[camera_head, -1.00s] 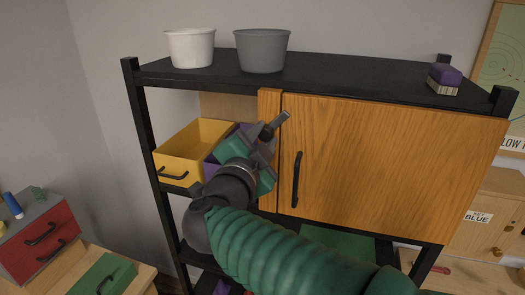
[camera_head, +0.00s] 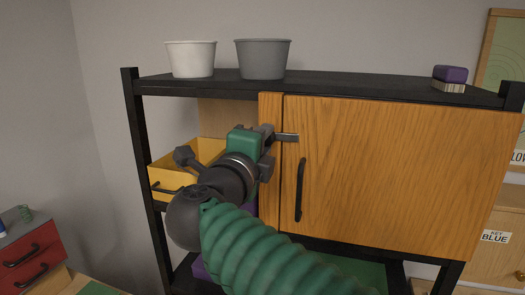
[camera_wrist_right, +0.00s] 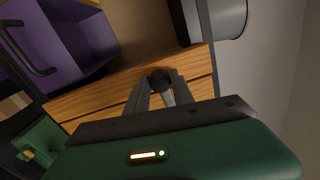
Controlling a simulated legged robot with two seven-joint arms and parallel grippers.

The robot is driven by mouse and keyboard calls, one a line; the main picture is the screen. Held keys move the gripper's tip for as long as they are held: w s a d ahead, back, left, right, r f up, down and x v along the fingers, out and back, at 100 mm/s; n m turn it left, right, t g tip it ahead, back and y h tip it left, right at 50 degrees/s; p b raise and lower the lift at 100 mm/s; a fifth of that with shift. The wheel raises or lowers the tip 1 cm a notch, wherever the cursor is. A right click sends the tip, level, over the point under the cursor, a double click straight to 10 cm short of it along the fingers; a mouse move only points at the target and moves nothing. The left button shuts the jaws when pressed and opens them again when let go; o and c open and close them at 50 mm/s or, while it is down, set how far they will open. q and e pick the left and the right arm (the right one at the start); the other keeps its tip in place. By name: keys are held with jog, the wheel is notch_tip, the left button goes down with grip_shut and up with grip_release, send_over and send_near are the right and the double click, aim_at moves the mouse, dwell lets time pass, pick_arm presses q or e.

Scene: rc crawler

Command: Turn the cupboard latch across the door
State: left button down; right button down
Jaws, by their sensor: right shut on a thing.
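The cupboard has a closed wooden door (camera_head: 400,170) with a black vertical handle (camera_head: 300,190). The small grey latch (camera_head: 288,137) sits at the door's upper left edge. It lies about level, its bar reaching from the frame post (camera_head: 270,108) over the seam onto the door. My right gripper (camera_head: 268,142) is shut on the latch at its post end and partly hides it. In the right wrist view the fingers (camera_wrist_right: 160,92) close around the latch's dark round knob (camera_wrist_right: 160,80). My left gripper is not in view.
A white bucket (camera_head: 191,60), a grey bucket (camera_head: 263,60) and a purple-topped block (camera_head: 450,78) stand on the black shelf top (camera_head: 350,86). A yellow drawer (camera_head: 205,150) is left of the post. A purple drawer (camera_wrist_right: 60,45) shows in the right wrist view.

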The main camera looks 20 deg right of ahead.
jog(key=shift+f+m, duration=0.4)
jog(key=shift+f, duration=0.05)
jog(key=c, duration=1.3)
grip_release()
jog(key=shift+o, duration=1)
jog(key=shift+s+r, duration=0.1)
jog(key=shift+r, duration=0.15)
jog(key=b+v, duration=0.4)
jog(key=v, duration=1.3)
jog(key=shift+a, duration=0.15)
